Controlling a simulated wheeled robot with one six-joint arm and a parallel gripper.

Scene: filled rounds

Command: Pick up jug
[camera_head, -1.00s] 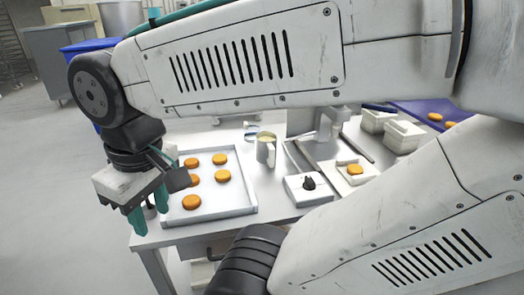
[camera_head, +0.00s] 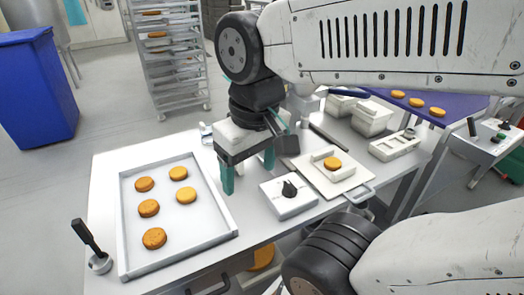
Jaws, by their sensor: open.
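My gripper (camera_head: 248,174) is in the middle of the head view, pointing down over the worktable (camera_head: 103,178). Its two green fingers are apart, and I see nothing held between them. The jug is not clearly visible now; my gripper and wrist appear to cover the part of the table where it stood. In the earlier view it was a pale, upright jug with a handle, just right of the tray. I cannot tell how far the fingers are from it.
A tray (camera_head: 205,222) of several orange-brown rounds lies left of my gripper. A white box with a black knob (camera_head: 289,192) and a plate device (camera_head: 352,180) holding one round stand to the right. A dark-handled tool (camera_head: 88,238) stands at the front left.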

